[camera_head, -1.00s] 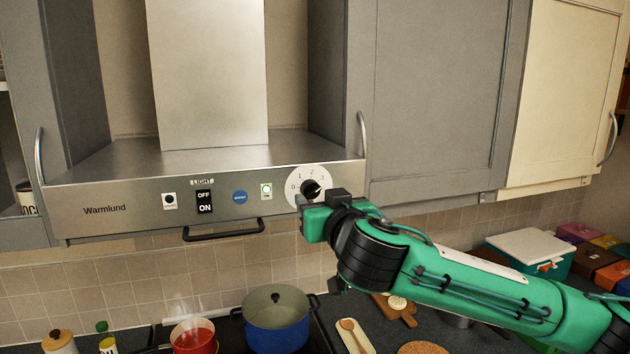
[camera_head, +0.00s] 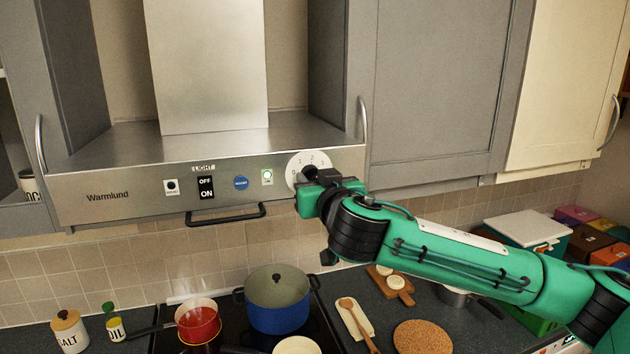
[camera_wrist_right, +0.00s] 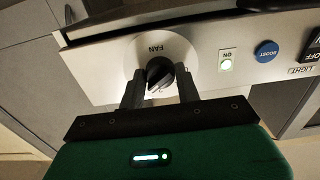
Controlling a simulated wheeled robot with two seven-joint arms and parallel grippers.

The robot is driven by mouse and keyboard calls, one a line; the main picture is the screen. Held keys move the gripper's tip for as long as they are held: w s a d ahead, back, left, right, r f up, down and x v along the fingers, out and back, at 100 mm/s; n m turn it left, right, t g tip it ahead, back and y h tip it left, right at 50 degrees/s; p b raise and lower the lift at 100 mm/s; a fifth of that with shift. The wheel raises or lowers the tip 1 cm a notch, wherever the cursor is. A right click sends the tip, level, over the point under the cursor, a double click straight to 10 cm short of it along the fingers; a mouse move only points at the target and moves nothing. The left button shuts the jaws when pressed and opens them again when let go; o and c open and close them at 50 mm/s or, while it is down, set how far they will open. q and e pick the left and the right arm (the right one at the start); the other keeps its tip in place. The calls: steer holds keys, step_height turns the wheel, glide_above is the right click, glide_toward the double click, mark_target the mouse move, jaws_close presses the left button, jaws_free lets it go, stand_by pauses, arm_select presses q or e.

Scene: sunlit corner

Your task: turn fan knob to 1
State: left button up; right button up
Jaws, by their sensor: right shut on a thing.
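The black fan knob (camera_wrist_right: 159,74) sits on a white round dial on the range hood's front panel. In the right wrist view my right gripper (camera_wrist_right: 159,90) is shut on the knob, one finger on each side of it. In the head view the dial (camera_head: 306,160) shows with its numbers, and the gripper (camera_head: 312,176) covers the knob and the lower part of the dial. Which number the knob points to cannot be read. My left gripper is not in view.
Left of the dial on the hood (camera_head: 120,196) are a small lit button (camera_head: 267,177), a blue boost button (camera_head: 241,183) and a light switch (camera_head: 205,187). A bar handle (camera_head: 225,215) hangs below. A blue pot (camera_head: 278,305) and red pan (camera_head: 199,322) stand on the stove.

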steer(key=shift+d+r+n+b, duration=0.1)
steer(key=shift+n+b, duration=2.65)
steer(key=shift+n, duration=6.05)
steer(key=o, duration=1)
